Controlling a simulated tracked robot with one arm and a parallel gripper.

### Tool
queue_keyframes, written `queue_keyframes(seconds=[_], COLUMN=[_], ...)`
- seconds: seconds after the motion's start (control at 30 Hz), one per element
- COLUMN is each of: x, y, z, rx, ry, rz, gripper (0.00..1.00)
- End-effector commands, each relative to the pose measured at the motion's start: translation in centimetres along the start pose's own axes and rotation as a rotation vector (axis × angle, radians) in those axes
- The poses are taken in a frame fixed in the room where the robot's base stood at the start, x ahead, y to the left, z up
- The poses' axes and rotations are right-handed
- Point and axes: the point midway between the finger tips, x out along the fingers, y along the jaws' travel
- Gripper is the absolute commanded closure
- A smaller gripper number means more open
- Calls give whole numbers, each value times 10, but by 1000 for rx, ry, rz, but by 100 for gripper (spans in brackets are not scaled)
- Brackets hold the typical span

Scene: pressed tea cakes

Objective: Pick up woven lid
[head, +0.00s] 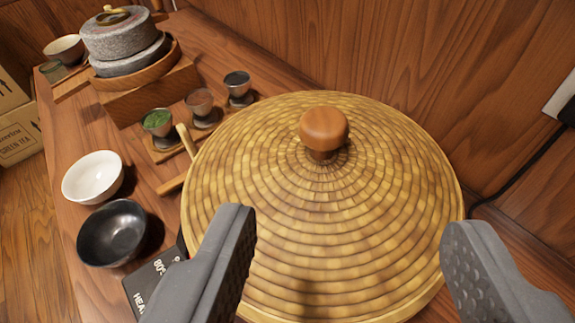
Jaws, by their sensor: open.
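The woven lid (388,215) is a large, round, cone-shaped straw cover in yellow-brown rings, filling the middle of the head view. A round wooden knob (324,129) stands at its top. My gripper (345,232) is open, its two grey padded fingers spread wide over the near part of the lid. The knob is beyond the fingertips, between them in the picture but farther up. Nothing is held. I cannot tell whether a finger touches the lid. What lies under the lid is hidden, apart from a dark box edge at its lower left.
A white bowl (93,178) and a black bowl (112,233) stand left of the lid. Several small cups, one with green powder (158,123), sit behind them. A stone mill (122,38) is at the back left. A wooden wall (420,75) closes the right side, with a black cable (510,178).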

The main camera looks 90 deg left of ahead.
Motion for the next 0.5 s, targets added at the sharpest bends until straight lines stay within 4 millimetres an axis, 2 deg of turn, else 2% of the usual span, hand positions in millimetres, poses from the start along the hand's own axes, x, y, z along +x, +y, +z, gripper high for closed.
queue_keyframes(seconds=[0.3, 0.5], x=[57, 74], y=[-1, 0], z=[-1, 0], rx=[-1, -1], ry=[1, -2], rz=[-3, 3], gripper=[45, 45])
